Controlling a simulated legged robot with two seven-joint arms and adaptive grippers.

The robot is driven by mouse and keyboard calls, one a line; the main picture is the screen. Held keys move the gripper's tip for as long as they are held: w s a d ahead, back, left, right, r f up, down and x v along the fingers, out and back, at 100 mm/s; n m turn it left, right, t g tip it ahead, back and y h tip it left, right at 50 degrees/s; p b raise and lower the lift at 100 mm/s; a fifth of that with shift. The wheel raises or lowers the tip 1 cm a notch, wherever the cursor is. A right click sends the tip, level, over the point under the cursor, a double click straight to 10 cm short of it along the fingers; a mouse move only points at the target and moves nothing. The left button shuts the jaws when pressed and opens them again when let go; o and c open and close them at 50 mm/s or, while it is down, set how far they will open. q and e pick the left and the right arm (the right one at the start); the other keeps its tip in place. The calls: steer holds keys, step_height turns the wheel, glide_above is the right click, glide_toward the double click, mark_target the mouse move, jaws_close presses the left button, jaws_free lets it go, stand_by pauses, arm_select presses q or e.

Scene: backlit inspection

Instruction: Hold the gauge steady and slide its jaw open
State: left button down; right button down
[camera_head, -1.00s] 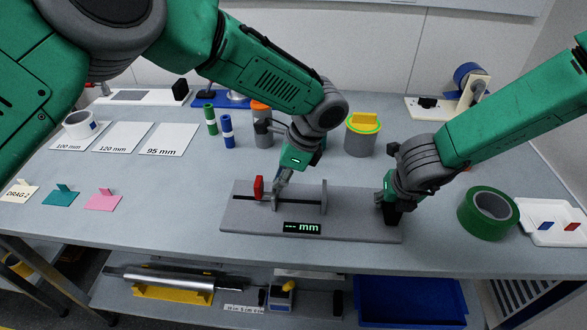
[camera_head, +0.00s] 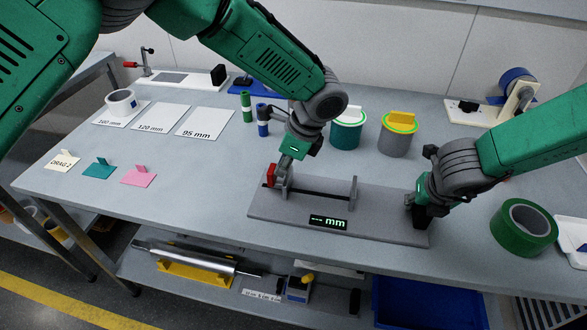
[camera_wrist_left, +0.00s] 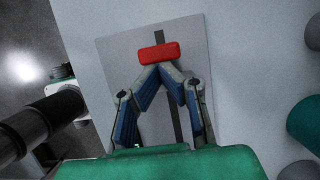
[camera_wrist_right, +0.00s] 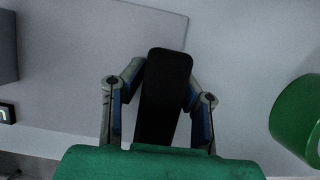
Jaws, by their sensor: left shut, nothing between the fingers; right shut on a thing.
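The gauge is a grey plate (camera_head: 380,222) with a dark slot, a fixed upright (camera_head: 354,190) and a display (camera_head: 328,222) showing dashes and "mm". Its sliding jaw (camera_head: 285,187) with a red tab (camera_head: 270,176) stands near the slot's left end, well apart from the fixed upright. My left gripper (camera_head: 280,170) is shut and empty, its tips against or just beside the red tab, which also shows in the left wrist view (camera_wrist_left: 160,53). My right gripper (camera_head: 415,212) is shut on the black grip (camera_wrist_right: 165,95) at the plate's right end.
A green tape roll (camera_head: 523,228) lies right of my right gripper. Teal (camera_head: 346,135) and grey (camera_head: 396,140) canisters stand behind the gauge. White cards (camera_head: 205,122) and small coloured tags (camera_head: 138,177) lie left. The bench is clear between the tags and gauge.

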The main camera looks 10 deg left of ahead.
arm_select(q)
steer(key=shift+a, duration=0.35)
arm_select(e)
steer(key=shift+d+f, duration=0.15)
steer(key=shift+d, duration=0.2)
arm_select(q)
steer(key=shift+w+d, duration=0.1)
steer(key=shift+d, duration=0.2)
steer(key=d, duration=0.2)
steer(key=d+r, duration=0.1)
steer(key=d, duration=0.1)
steer(key=shift+d, duration=0.1)
arm_select(e)
steer(key=shift+a, duration=0.25)
steer(key=shift+s+d, duration=0.1)
steer(key=c, duration=1.1)
jaws_free()
steer(key=shift+c, duration=0.2)
arm_select(q)
steer(key=v, duration=0.9)
steer(key=shift+d+f, duration=0.15)
steer(key=shift+d, duration=0.1)
